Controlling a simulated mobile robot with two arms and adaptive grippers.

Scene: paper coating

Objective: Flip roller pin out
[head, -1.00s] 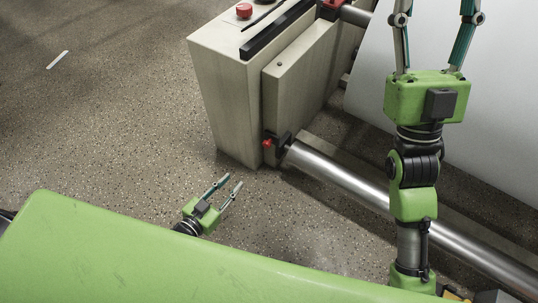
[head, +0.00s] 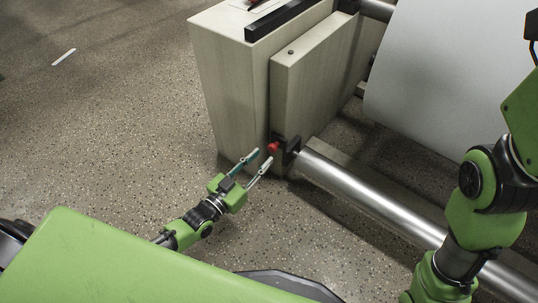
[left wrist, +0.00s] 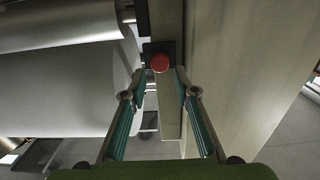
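The roller pin has a red knob (head: 273,147) at the near end of the steel roller (head: 370,195), beside a black bracket (head: 291,151) on the machine's side. My left gripper (head: 264,158) is open, its fingertips close to the red knob in the head view. In the left wrist view the red knob (left wrist: 160,63) sits just beyond and between the two spread fingertips (left wrist: 160,78); I cannot tell whether they touch it. My right arm shows at the right edge of the head view, but its gripper is outside the picture.
The beige machine housing (head: 240,90) stands directly behind the knob. A large white paper roll (head: 450,80) hangs above the steel roller.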

